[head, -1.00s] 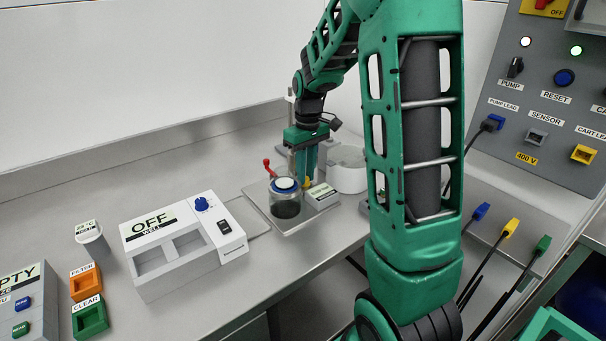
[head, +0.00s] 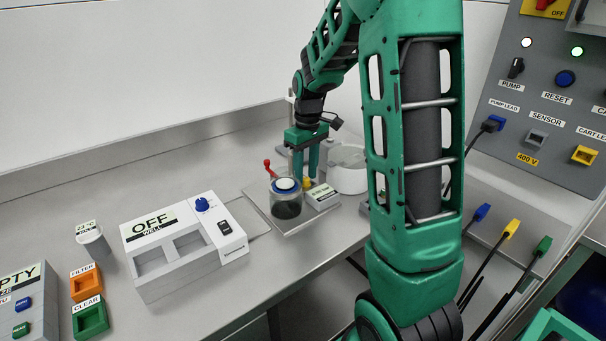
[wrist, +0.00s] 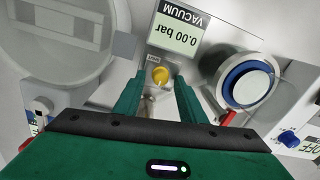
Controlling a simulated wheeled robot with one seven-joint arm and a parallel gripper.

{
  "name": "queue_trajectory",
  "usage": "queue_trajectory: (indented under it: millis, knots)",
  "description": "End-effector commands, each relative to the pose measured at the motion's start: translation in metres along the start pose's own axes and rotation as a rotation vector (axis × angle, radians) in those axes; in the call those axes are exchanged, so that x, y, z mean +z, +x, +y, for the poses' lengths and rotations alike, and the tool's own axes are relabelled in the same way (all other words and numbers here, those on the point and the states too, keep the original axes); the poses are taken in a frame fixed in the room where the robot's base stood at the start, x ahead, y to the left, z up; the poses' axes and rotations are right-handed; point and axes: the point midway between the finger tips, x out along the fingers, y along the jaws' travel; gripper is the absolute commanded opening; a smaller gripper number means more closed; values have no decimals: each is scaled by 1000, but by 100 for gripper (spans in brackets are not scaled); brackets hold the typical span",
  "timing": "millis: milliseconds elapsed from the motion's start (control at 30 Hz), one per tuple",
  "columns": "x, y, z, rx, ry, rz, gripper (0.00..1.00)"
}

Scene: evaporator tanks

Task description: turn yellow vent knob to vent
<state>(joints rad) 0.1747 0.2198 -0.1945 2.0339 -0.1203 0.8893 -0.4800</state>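The yellow vent knob (wrist: 160,76) sits on the vacuum unit (wrist: 163,52), below its display, which reads 0.00 bar upside down in the wrist view. Small labels beside the knob are too small to read. In the head view the knob (head: 307,183) shows small beneath my fingers. My gripper (wrist: 158,84) is open, with one finger to each side of the knob in the wrist view. No contact with the knob shows. In the head view my gripper (head: 305,177) points down over the unit.
A glass jar with a blue-ringed white lid (head: 286,186) stands close left of the knob, with a red lever (head: 267,163) behind it. A white round vessel (head: 347,170) stands to the right. The white OFF well unit (head: 185,245) is further left.

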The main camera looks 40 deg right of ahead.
Motion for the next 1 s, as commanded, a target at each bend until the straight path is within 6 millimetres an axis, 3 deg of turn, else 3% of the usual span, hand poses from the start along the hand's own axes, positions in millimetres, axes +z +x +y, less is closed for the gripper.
queue_trajectory:
  millis: [267, 700, 1000]
  knots:
    - [0, -10, 0, 0, 2, 0, 37]
    - [-1, -86, 0, 1, 1, 2, 37]
    - [-1, -107, 0, -1, 0, -2, 37]
